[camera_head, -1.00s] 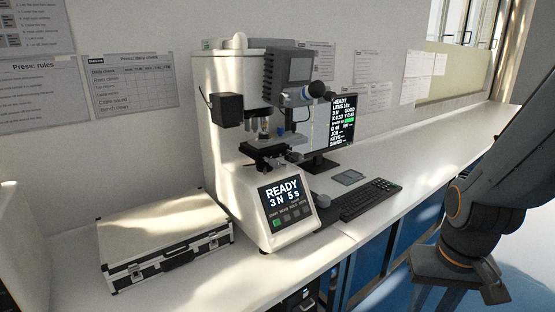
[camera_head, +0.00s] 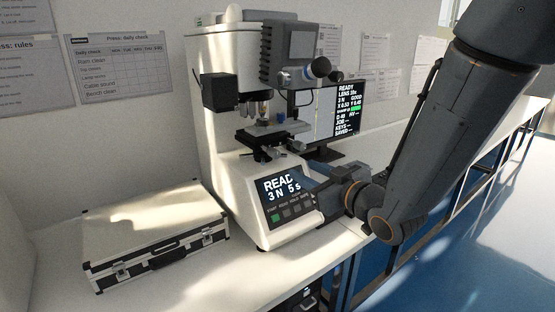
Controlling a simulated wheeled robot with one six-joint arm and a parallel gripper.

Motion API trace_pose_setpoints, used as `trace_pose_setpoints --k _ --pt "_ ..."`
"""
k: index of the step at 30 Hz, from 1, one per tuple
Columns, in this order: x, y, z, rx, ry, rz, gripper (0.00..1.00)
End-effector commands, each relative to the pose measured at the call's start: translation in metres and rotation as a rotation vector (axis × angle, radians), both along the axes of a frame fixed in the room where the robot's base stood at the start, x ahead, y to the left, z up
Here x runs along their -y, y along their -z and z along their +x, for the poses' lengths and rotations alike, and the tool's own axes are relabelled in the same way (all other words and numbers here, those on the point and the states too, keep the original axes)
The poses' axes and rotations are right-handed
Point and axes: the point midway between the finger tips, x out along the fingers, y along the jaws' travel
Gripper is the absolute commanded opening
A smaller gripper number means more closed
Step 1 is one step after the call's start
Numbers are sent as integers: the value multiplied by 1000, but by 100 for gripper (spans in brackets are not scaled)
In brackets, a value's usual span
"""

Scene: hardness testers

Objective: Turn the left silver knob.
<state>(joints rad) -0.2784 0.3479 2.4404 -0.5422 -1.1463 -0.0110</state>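The white hardness tester (camera_head: 208,115) stands on the bench with a lit READY panel (camera_head: 283,190). Its dark stage (camera_head: 262,140) is in the middle. A small silver-and-blue knob (camera_head: 283,78) shows under the grey head, with a black knob (camera_head: 320,67) to its right. I cannot tell for sure which part is the left silver knob; small fittings right of the stage are partly hidden by my gripper. My gripper (camera_head: 298,178) reaches in from the right, pointing left at the tester's front right side, below the stage. Its fingertips are dark and unclear, and contact cannot be told.
A silver case (camera_head: 155,240) with black edges lies left of the tester. A monitor (camera_head: 345,110) stands behind my gripper at the right. My arm covers the keyboard area. The bench front edge runs below my wrist.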

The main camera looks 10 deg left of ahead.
Motion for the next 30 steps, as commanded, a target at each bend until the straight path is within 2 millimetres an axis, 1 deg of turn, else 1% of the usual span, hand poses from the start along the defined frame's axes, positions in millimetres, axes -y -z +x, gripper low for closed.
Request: trace_pose_setpoints --k 1,3,6,8,11,18,21,25,30 --pt "-11 -5 -4 28 -33 27 38" --pt "-20 -12 -10 59 -67 57 38" --pt "-28 -17 -12 80 -91 78 38" --pt "-33 -19 -10 84 -96 83 38" --pt "-43 -20 -3 84 -98 84 38" --pt "-70 -20 22 83 -96 82 38" --pt "-79 -20 29 83 -95 82 38" --pt "-85 -20 35 84 -95 83 38" --pt "-87 -19 37 83 -93 82 38"
